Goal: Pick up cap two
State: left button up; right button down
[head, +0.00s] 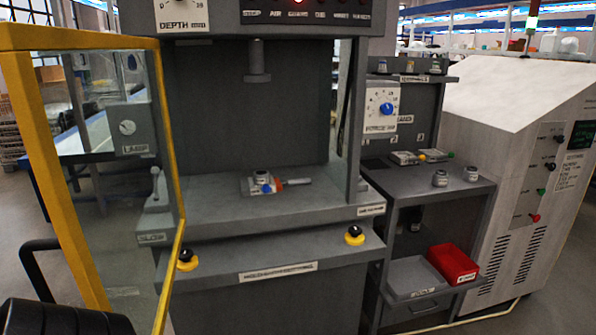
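Two small grey cylindrical pieces with pale label bands stand upright on the side bench at the right: one nearer piece (440,178) and one further right (471,173). They look like caps, but I cannot read their labels, so I cannot tell which is cap two. Another small dark-topped piece (261,177) sits in a fixture on the press table, with blue and red parts beside it. Several small pieces stand on the upper shelf, including one at its right end (436,67). Neither of my grippers is in view.
A yellow-framed clear guard door (168,150) stands swung out on the left. A red bin (452,263) sits lower. A white machine (500,150) stands right.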

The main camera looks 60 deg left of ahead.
aim_at(264, 179)
jog(key=i, duration=2.25)
jog(key=u, duration=1.55)
